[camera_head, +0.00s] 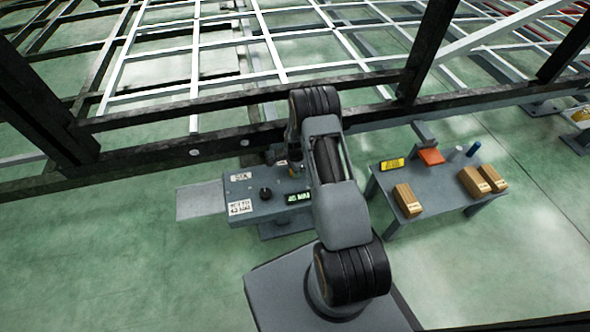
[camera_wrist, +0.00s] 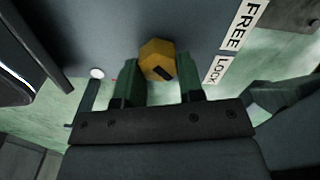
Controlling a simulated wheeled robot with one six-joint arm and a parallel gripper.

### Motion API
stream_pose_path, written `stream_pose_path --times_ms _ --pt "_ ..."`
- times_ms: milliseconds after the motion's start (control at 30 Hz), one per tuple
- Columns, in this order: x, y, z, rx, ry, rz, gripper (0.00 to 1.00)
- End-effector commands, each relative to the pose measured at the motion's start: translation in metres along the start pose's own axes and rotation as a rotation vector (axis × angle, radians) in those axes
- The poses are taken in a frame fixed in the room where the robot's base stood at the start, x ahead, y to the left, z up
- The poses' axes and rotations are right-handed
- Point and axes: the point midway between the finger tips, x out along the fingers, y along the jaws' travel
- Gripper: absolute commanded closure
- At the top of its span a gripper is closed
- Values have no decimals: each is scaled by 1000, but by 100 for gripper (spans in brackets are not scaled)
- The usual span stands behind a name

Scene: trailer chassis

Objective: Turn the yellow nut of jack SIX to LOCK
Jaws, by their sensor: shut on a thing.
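In the wrist view the yellow nut (camera_wrist: 156,60) sits on the grey face of the jack, with a dark slanted mark on it. My gripper (camera_wrist: 160,85) has its two green fingers on either side of the nut's near part, shut on it. A FREE label (camera_wrist: 236,25) and a LOCK label (camera_wrist: 215,70) are to the right of the nut.
A grey side table (camera_head: 430,195) at the right holds several boxes (camera_head: 408,200), a yellow device (camera_head: 391,164) and an orange-red item (camera_head: 431,157). A dark chassis rail (camera_head: 200,148) crosses above the jack. Green floor is open at the left.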

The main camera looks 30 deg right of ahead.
Motion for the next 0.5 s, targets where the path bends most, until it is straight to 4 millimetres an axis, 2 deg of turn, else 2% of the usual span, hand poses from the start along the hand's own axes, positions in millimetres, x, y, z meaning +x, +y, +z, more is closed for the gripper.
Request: stream_pose_path --times_ms 33,300,500 --pt "-1 -1 0 3 0 -3 64" --pt "0 0 0 2 0 -1 39" --pt "0 0 0 2 0 -1 39"
